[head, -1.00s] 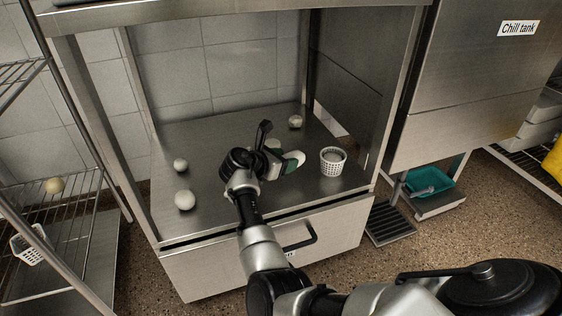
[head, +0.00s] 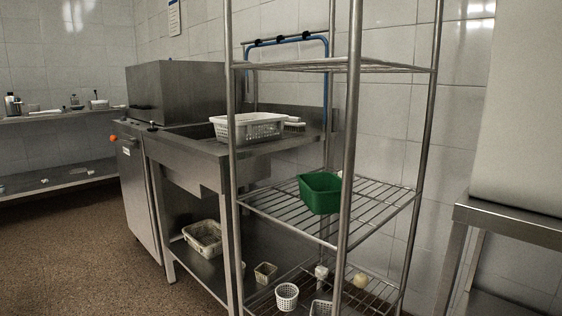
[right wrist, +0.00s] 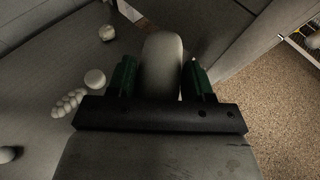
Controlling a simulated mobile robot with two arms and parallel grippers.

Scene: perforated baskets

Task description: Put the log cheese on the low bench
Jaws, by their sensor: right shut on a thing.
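In the right wrist view my right gripper (right wrist: 160,68) is shut on the log cheese (right wrist: 162,48), a pale, round-ended cylinder held between its two green finger pads. The cheese's near end is hidden by the gripper body. Beneath and beside it is a dim grey steel surface (right wrist: 40,60); the gap between cheese and surface cannot be told. The head view shows neither gripper and not the log cheese. No bench there can be told for certain as the low bench; a steel table (head: 510,214) stands at the right edge.
Near the held cheese lie a braided cheese (right wrist: 68,103), a round cheese (right wrist: 95,78) and a small ball (right wrist: 106,32). In the head view a wire rack (head: 350,205) holds a green basket (head: 320,194); a sink unit (head: 190,150) stands behind. The floor (head: 90,235) at left is clear.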

